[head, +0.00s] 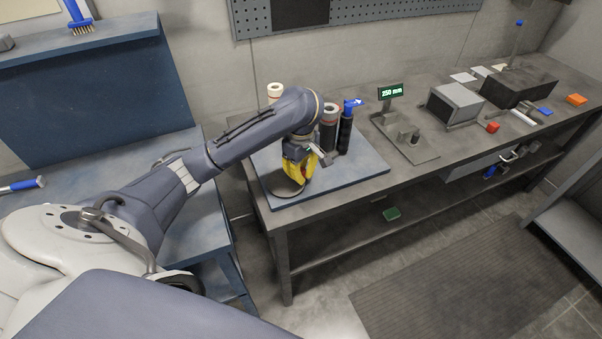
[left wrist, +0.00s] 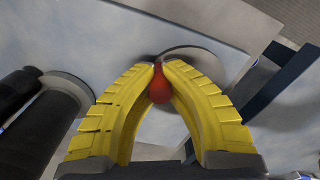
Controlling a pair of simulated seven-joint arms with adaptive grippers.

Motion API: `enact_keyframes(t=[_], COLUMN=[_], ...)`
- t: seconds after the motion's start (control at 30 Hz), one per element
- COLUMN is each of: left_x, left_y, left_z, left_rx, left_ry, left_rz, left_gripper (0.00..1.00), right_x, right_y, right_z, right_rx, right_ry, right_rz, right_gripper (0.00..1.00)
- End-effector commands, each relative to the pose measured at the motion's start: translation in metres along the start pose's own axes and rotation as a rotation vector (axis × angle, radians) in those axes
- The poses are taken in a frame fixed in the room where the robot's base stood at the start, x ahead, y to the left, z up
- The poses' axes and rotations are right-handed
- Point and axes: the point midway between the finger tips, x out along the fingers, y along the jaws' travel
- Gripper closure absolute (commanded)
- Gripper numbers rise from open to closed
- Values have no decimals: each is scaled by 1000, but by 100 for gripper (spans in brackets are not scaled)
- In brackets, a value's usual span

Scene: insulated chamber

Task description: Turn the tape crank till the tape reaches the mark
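My left gripper (head: 297,187) reaches down over the blue-grey board (head: 355,172) on the bench. In the left wrist view its yellow fingers (left wrist: 161,66) come together around a red knob (left wrist: 160,88), which I take as the crank's handle. I cannot make out the tape or the mark. My right gripper is out of view.
A dark cylinder with a pale top (head: 328,132) and a black one with a blue top (head: 346,130) stand close right of the gripper. A pale roll (head: 274,92) stands behind my arm. A display (head: 390,92) reads 250 mm. A grey box (head: 455,104) stands farther right.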

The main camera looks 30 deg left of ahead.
Motion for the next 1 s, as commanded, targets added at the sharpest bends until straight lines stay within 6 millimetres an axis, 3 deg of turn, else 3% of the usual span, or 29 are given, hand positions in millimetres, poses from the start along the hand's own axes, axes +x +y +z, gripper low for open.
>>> enact_keyframes(t=[0.57, 0.6, 0.87, 1.0], left_x=[0, 0, 0, 0], left_y=[-1, -1, -1, -1], left_z=[0, 0, 0, 0], left_rx=[15, 15, 15, 15], left_ry=[1, 1, 1, 1], left_rz=[-1, -1, -1, -1], left_gripper=[100, 88, 57, 55], right_x=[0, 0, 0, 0], right_y=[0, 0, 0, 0], right_z=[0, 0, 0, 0], right_rx=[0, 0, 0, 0], right_ry=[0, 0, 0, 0], right_rz=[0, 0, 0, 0], right_gripper=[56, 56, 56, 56])
